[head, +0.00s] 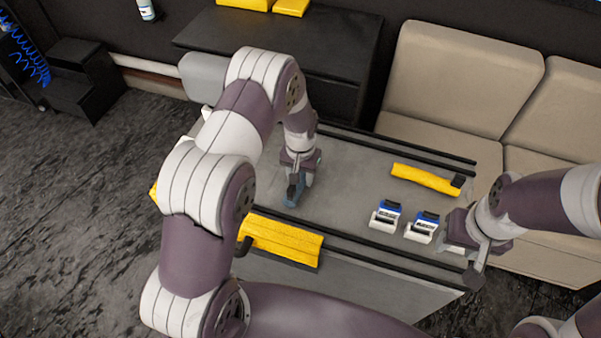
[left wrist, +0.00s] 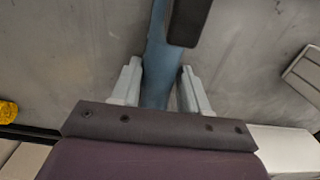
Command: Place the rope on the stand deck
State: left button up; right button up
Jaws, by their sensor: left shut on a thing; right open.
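The grey stand deck (head: 345,190) with dark rails lies in front of me in the head view. My left gripper (head: 297,178) is over its left part, shut on a blue-grey tool (head: 291,194). In the left wrist view the tool (left wrist: 157,62) runs between the fingers, with a dark piece at its far end. I cannot tell whether it touches the deck. No thing is clearly recognisable as a rope. A long yellow piece with a dark end (head: 425,178) lies on the deck's far right side. My right gripper (head: 474,253) is open at the deck's right front corner.
Two white-and-blue items (head: 385,217) (head: 421,229) stand on the deck near my right gripper. A yellow ribbed piece (head: 283,242) lies along the front rail. A beige seat (head: 465,80) and a dark cabinet (head: 330,45) stand behind. The deck's middle is clear.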

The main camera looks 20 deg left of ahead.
pick_arm(q)
jog(key=o, duration=1.1)
jog(key=shift+s, duration=0.15)
jog(key=shift+r, duration=0.1)
jog(key=shift+r, duration=0.25)
notch_tip(320, 180, up, 12)
jog(key=b, duration=0.2)
jog(key=shift+t, duration=0.7)
jog(key=s+r, duration=0.1)
jog(key=s, duration=0.5)
jog(key=s+r, duration=0.1)
jog(key=s, duration=0.5)
jog(key=s+a+r, duration=0.1)
jog(key=s+r, duration=0.1)
jog(key=s, duration=0.4)
jog(key=shift+a+r, duration=0.1)
